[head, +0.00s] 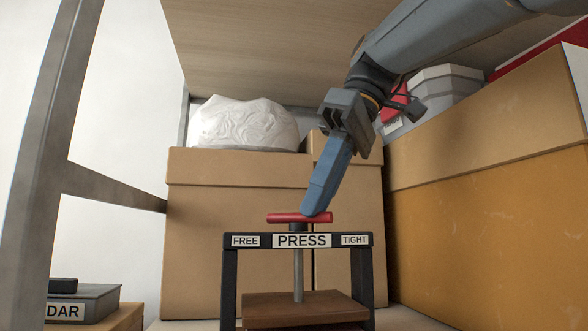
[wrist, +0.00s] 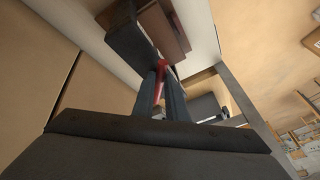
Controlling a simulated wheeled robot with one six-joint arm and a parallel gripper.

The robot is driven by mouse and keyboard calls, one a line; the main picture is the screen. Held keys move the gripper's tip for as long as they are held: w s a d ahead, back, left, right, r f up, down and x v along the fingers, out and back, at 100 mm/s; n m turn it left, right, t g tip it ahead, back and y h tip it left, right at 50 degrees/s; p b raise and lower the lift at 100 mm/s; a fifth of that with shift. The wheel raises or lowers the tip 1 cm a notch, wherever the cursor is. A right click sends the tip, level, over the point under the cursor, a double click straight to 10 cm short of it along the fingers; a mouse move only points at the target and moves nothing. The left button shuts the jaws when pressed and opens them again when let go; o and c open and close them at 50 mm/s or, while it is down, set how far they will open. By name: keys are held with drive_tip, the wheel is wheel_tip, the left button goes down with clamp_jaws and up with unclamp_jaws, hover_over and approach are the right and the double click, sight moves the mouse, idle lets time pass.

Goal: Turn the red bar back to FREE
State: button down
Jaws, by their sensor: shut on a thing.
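The red bar (head: 285,218) lies level across the top of the press screw, above the black press frame (head: 268,239). The frame carries a FREE label at left, PRESS in the middle and a TIGHT label at right. A steel screw (head: 298,268) runs down to a brown wooden plate (head: 300,305). My gripper (head: 316,212) reaches down from the upper right and is shut on the red bar at its right part. In the wrist view the red bar (wrist: 161,69) shows between the fingers (wrist: 160,85); the fingers hide part of it.
Cardboard boxes (head: 225,225) stand close behind the press, and a large box (head: 485,220) fills the right side. A white bag (head: 243,124) sits on top at the back. A metal shelf post (head: 50,130) stands at left, with a grey labelled case (head: 95,303) near it.

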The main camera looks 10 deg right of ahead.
drive_tip(key=n+g+p, duration=0.1)
drive_tip(key=n+p, duration=0.1)
drive_tip(key=p, duration=0.1)
drive_tip(key=w+n+g+p, duration=0.1)
drive_tip(key=n+p, duration=0.1)
drive_tip(key=p, duration=0.1)
drive_tip(key=n+p, duration=0.2)
drive_tip(key=p, duration=0.1)
drive_tip(key=shift+w+d+r+n+g, duration=0.1)
drive_tip(key=shift+w+r+n+g, duration=0.2)
drive_tip(key=shift+g, duration=0.1)
drive_tip(key=n+p, duration=0.1)
drive_tip(key=p, duration=0.1)
drive_tip(key=n+g+h+p, duration=0.1)
drive_tip(key=n+p, duration=0.1)
drive_tip(key=shift+w+f, duration=0.15)
drive_tip(key=shift+w, duration=0.15)
drive_tip(key=shift+w+a+f+n+g+h+p, duration=0.1)
drive_tip(key=shift+w+n+g+h+p, duration=0.1)
drive_tip(key=shift+n+p, duration=0.4)
drive_tip(key=shift+w+a+f+n+g+h+p, duration=0.15)
drive_tip(key=shift+n+p, duration=0.25)
drive_tip(key=shift+p, duration=0.4)
drive_tip(key=c, duration=1.8)
unclamp_jaws()
drive_tip(key=shift+o, duration=0.2)
drive_tip(key=shift+d+b, duration=0.1)
drive_tip(key=shift+b, duration=0.3)
